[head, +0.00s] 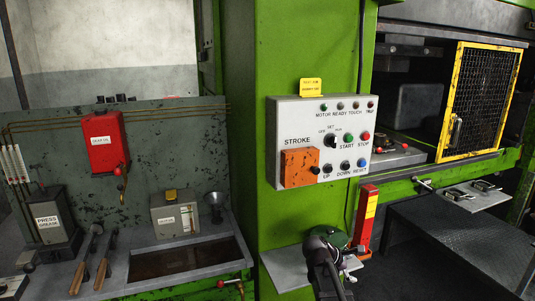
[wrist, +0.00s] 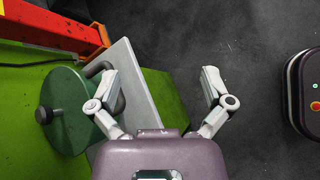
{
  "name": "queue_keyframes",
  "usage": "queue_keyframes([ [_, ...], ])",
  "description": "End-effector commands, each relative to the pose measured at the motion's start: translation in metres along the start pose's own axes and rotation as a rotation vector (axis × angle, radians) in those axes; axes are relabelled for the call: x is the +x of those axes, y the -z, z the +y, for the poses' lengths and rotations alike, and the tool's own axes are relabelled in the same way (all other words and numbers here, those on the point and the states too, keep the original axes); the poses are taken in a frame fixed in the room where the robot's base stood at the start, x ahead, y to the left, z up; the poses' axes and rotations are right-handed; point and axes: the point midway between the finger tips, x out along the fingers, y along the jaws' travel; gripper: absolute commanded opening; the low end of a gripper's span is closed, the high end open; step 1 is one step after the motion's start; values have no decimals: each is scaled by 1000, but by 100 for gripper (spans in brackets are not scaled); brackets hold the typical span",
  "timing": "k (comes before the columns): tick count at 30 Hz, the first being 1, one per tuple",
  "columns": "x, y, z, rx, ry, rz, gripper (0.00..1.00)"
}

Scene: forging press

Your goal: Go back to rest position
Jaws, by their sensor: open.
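My gripper (wrist: 163,84) is open in the wrist view, its two pale fingers spread wide with nothing between them. Under the gap I see dark floor and the edge of a grey shelf plate (wrist: 128,62). A green round lid-like disc (wrist: 66,128) with a dark knob and a dark curved handle lies left of the left finger. That finger overlaps the handle's end in the picture; I cannot tell whether they touch. In the head view my gripper (head: 350,268) is at the lower middle, in front of the shelf and the green disc (head: 329,234), partly hidden by my wrist.
A red post (head: 364,222) stands right beside the disc. The control panel (head: 325,140) is above, on the green column. A yellow mesh guard (head: 482,100) and a small tray (head: 470,195) are at right. A workbench with a sink (head: 215,239) is at left.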

Motion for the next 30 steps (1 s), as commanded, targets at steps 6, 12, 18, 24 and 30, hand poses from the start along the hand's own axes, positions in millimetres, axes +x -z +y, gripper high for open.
queue_keyframes([
  [6, -5, 17, -53, 350, 150, 160, 100],
  [12, -17, 35, -96, 666, 336, 271, 100],
  [18, -36, 51, -135, 958, 557, 338, 100],
  [24, -56, 63, -163, 1174, 759, 357, 100],
  [30, -66, 67, -174, 1265, 858, 354, 100],
])
